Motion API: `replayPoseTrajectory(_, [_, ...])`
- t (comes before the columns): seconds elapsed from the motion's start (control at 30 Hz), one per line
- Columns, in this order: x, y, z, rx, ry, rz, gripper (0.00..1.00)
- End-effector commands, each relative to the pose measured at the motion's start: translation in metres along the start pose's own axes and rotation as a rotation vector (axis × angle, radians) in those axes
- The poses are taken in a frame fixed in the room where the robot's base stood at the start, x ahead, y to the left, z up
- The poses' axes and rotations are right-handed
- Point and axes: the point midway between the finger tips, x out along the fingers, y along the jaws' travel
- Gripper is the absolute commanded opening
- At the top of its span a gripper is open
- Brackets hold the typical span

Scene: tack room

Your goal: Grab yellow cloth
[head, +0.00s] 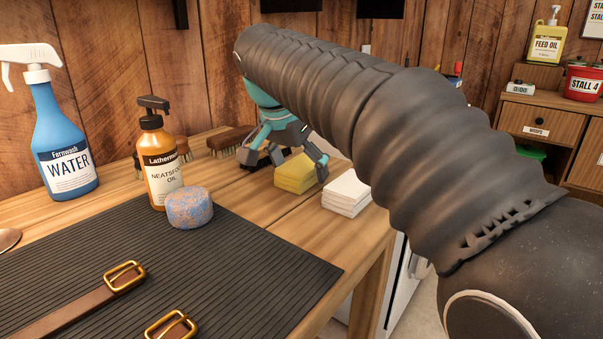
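The yellow cloth (296,176), a folded stack, lies on the wooden bench toward its right end. My gripper (285,163) is over and just behind it, pointing down with its fingers spread apart. One finger is left of the cloth and the other is at its right side, overlapping it in the picture. I cannot tell whether that finger touches the cloth. Nothing shows held between the fingers. My arm hides the upper part of the gripper.
White folded cloths (346,197) lie just right of the yellow one. Brushes (231,141) lie behind to the left. An orange oil bottle (160,165), a blue spray bottle (62,140) and a speckled sponge (190,208) stand left. A black mat (230,265) covers the front.

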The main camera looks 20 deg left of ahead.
Motion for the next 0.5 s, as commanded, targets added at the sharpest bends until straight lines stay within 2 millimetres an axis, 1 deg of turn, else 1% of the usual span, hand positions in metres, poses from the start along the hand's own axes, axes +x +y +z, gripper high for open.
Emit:
replayPoseTrajectory(0.03, [-0.0001,-0.0001,0.0001,0.000,0.000,0.000,0.82])
replayPoseTrajectory(0.07, [-0.0002,0.0000,0.0001,0.000,0.000,0.000,0.74])
replayPoseTrajectory(0.1, [-0.0002,-0.0001,0.0001,0.000,0.000,0.000,0.64])
replayPoseTrajectory(0.17, [-0.0002,-0.0001,0.0001,0.000,0.000,0.000,0.49])
replayPoseTrajectory(0.2, [-0.0002,-0.0001,0.0001,0.000,0.000,0.000,0.39])
replayPoseTrajectory(0.23, [-0.0002,-0.0001,0.0001,0.000,0.000,0.000,0.33])
replayPoseTrajectory(0.5, [0.0000,-0.0001,0.0001,0.000,0.000,0.001,0.32])
